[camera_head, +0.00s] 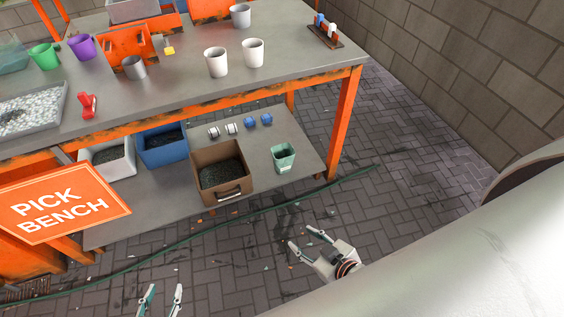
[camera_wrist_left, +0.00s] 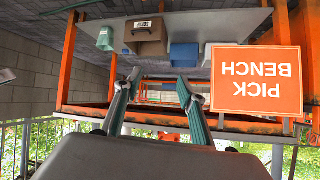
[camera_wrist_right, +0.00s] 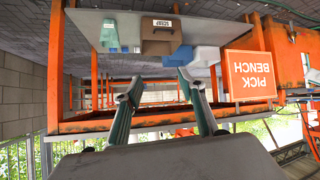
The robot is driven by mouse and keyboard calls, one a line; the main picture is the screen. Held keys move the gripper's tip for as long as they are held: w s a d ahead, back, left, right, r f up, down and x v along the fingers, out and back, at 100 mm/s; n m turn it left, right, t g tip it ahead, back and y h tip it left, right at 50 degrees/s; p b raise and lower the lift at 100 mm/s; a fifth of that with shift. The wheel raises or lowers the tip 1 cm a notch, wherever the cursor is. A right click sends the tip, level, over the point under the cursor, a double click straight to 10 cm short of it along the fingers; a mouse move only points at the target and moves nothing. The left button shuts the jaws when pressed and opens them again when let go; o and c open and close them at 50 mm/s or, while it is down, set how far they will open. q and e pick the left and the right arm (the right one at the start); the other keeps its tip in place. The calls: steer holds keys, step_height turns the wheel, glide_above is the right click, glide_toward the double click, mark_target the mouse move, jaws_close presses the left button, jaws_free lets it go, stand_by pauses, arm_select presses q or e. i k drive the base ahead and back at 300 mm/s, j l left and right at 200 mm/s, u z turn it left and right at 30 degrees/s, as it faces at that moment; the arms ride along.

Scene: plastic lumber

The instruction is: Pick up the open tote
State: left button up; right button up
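Several open-topped bins stand on the bench's lower shelf; I cannot tell which one the task calls the open tote. A brown bin (camera_head: 221,171) with a front handle holds dark pellets; it also shows in the left wrist view (camera_wrist_left: 146,36) and right wrist view (camera_wrist_right: 160,36). Left of it are a blue bin (camera_head: 163,153) and a whitish bin (camera_head: 112,168), both with dark contents. A small green container (camera_head: 284,158) stands to its right. My left gripper (camera_head: 160,300) is open and empty, low in front of the bench. My right gripper (camera_head: 306,241) is open and empty, above the floor.
An orange-framed bench (camera_head: 190,80) carries cups and a tray on top. A "PICK BENCH" sign (camera_head: 62,205) sticks out at left front. Several small rolls lie behind the brown bin. A green hose (camera_head: 330,183) crosses the floor. Block wall (camera_head: 470,60) at right.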

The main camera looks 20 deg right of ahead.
mark_target(283, 155)
steer(key=i+l, duration=0.1)
steer(key=l, duration=0.3)
steer(key=i+l, duration=0.15)
steer(key=l, duration=0.2)
steer(key=i+l, duration=0.1)
steer(key=l, duration=0.3)
steer(key=i+l, duration=0.15)
steer(key=l, duration=0.25)
steer(key=i+l, duration=0.1)
steer(key=l, duration=0.25)
steer(key=i+l, duration=0.15)
steer(key=l, duration=0.25)
steer(key=i+l, duration=0.1)
steer(key=l, duration=0.25)
steer(key=i+l, duration=0.15)
steer(key=l, duration=0.25)
steer(key=u, duration=0.05)
